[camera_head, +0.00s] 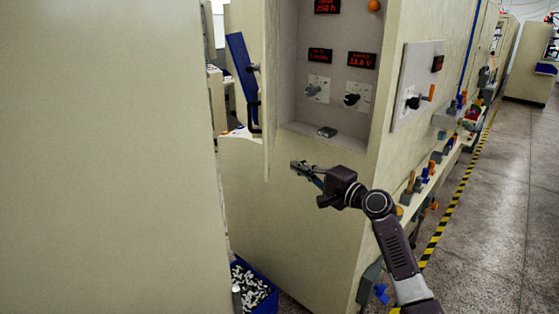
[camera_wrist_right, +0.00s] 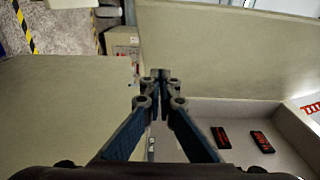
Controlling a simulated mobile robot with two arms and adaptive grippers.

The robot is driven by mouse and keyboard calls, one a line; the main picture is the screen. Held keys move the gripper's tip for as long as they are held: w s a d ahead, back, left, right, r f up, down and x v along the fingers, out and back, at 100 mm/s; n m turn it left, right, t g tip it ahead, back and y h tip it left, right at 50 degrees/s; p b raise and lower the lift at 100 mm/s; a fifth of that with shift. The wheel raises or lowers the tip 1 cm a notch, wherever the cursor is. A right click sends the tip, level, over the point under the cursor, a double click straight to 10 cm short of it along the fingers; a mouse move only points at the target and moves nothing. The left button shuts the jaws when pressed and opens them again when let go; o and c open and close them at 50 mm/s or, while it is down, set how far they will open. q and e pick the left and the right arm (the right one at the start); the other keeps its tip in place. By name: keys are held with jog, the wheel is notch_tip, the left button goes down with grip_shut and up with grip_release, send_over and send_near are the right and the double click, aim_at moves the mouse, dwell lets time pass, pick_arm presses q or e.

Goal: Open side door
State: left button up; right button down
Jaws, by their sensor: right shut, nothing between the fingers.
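The beige side door (camera_head: 271,90) stands open in the head view, seen nearly edge-on at the left of a recess. It appears as a broad beige panel (camera_wrist_right: 225,50) across the top of the right wrist view. My right gripper (camera_head: 298,166) is just below the recess's lower edge, to the right of the door's lower end. Its fingertips are together and empty, as the right wrist view also shows (camera_wrist_right: 159,82). Contact with the door cannot be told. My left gripper is not in view.
A large beige surface (camera_head: 105,150) fills the left of the head view. A blue bin (camera_head: 253,286) of small parts is on the floor below. A side panel (camera_head: 417,85) with a switch and a parts-laden ledge line the cabinet's right. The aisle (camera_head: 490,210) is clear.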

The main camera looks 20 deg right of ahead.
jog(key=w+a+p, duration=0.2)
jog(key=w+a, duration=0.2)
jog(key=shift+a, duration=0.25)
jog(key=shift+f, duration=0.1)
